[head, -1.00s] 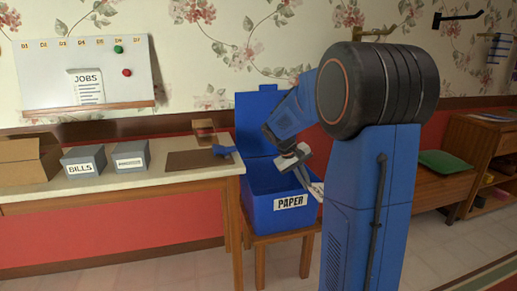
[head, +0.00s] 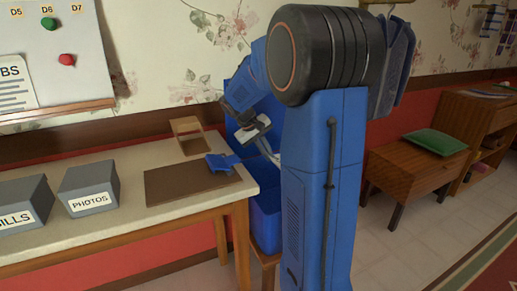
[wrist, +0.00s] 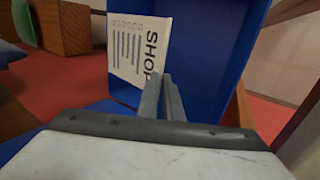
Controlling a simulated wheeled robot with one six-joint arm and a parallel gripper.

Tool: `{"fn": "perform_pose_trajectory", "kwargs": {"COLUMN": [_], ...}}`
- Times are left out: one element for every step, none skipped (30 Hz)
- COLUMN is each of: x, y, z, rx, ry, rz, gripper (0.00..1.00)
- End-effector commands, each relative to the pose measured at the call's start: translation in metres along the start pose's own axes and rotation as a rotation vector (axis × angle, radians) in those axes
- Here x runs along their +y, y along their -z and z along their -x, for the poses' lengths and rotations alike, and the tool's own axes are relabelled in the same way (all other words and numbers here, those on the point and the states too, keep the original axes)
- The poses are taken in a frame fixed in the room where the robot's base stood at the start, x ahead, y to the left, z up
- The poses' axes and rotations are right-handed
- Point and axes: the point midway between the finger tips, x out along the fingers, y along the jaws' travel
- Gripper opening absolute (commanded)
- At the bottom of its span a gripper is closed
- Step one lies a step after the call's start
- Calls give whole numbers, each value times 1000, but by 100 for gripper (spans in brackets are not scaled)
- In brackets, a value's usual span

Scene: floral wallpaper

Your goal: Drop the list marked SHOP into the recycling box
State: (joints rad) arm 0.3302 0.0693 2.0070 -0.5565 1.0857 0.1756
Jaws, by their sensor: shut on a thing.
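The list marked SHOP (wrist: 138,48) is a white sheet with dark lines, seen in the wrist view at the tips of my gripper (wrist: 168,82). My gripper is shut on its lower edge. The blue recycling box (wrist: 210,55) fills the background behind the sheet. In the head view my gripper (head: 268,148) is above the box (head: 265,222), in front of its raised lid. My arm hides much of the box and its PAPER label. The sheet is mostly hidden in the head view.
A table (head: 150,225) stands left of the box, with a PHOTOS box (head: 89,187), a brown mat (head: 185,182), a blue object (head: 222,162) and a tan holder (head: 190,138). A low wooden cabinet (head: 405,172) with a green cushion (head: 436,141) stands at right.

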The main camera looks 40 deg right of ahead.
Motion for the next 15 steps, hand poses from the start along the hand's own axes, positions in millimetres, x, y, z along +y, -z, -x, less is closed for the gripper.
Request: {"fn": "perform_pose_trajectory", "kwargs": {"x": [-1, -1, -2, -3, -4, -6, -8, -9, -12, -13, -15, -17, -18, -19, -21], "y": [0, 0, 0, 0, 0, 0, 0, 0, 0, 0, 0, 0, 0, 0, 0], "z": [-1, -2, -4, -6, -8, -12, -15, -18, -22, -25, -28, -31, -34, -36, -40], "rx": [-1, -1, -1, -1, -1, -1, -1, -2, -3, -2, -2, -2, -2, -3, -2], "ry": [0, 0, 0, 0, -1, 0, 0, 0, 0, 0, 0, 0, 0, 0, 0], "rz": [0, 0, 1, 1, 1, 0, 1, 1, 2, 2, 2, 1, 1, 1, 1], "gripper": [0, 0, 0, 0, 0, 0, 0, 0, 0, 0, 0, 0, 0, 0, 0]}}
